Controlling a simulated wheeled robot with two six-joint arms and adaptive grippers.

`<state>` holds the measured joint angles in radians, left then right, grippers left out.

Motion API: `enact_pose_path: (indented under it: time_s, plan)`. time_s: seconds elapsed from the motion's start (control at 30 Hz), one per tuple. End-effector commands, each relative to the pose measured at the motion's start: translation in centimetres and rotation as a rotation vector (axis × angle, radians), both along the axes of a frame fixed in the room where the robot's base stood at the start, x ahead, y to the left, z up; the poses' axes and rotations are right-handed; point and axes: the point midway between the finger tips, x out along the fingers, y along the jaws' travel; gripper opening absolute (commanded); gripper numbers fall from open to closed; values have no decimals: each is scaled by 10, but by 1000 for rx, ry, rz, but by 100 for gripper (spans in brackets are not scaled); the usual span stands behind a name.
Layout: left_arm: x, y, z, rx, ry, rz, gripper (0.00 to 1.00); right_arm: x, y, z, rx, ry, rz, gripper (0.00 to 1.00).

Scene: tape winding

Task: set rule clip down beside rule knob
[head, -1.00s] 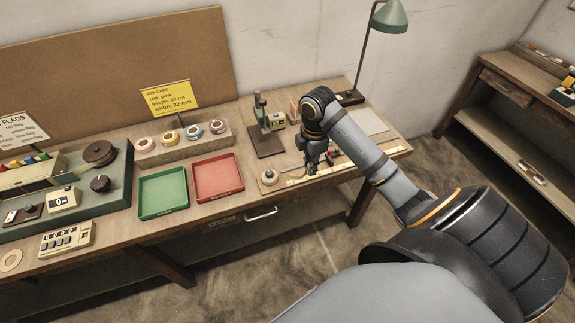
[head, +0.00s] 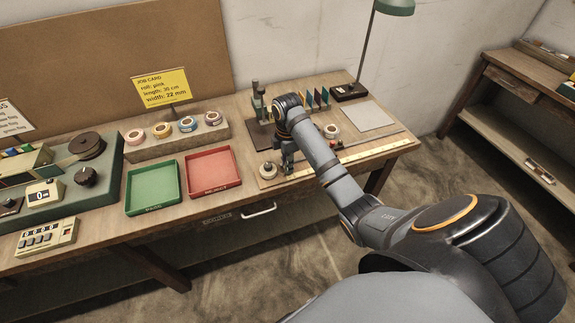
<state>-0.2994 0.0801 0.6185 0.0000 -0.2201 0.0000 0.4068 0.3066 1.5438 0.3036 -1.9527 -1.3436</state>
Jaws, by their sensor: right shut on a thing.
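The cream round rule knob (head: 267,174) sits at the left end of the wooden rule board, near the table's front edge. The pale yellow rule (head: 368,153) runs to the right from there along the board. My right gripper (head: 288,169) points down just right of the knob, low over the left end of the rule. It is shut on the rule clip, which its fingers and the small picture size mostly hide. I cannot tell whether the clip touches the board. My left gripper is out of view.
A red tray (head: 212,191) and a green tray (head: 152,207) lie left of the knob. A dark-based press (head: 262,136) stands behind my gripper. A tape roll (head: 331,131) and a grey pad (head: 366,116) are to the right, beyond my arm.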

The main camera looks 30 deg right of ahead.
Motion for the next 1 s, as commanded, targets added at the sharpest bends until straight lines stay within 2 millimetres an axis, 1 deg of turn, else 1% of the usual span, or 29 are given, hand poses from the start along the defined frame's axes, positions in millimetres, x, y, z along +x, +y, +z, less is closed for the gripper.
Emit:
enact_pose_path:
  time_s: [0.13,0.27,0.3,0.43,0.8,0.93,1.0]
  plan:
    - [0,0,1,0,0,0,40,0,0,1,0,-1,0,0]
    - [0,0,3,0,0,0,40,0,0,-1,0,-1,0,0]
    - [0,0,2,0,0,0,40,0,0,-2,0,-2,0,25]
    - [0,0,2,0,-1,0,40,0,0,-2,0,-1,0,42]
    - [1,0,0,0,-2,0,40,0,0,1,0,-2,0,42]
    - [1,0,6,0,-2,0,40,1,-1,16,-1,-5,0,42]
    - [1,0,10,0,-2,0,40,1,-1,28,-2,-4,0,42]
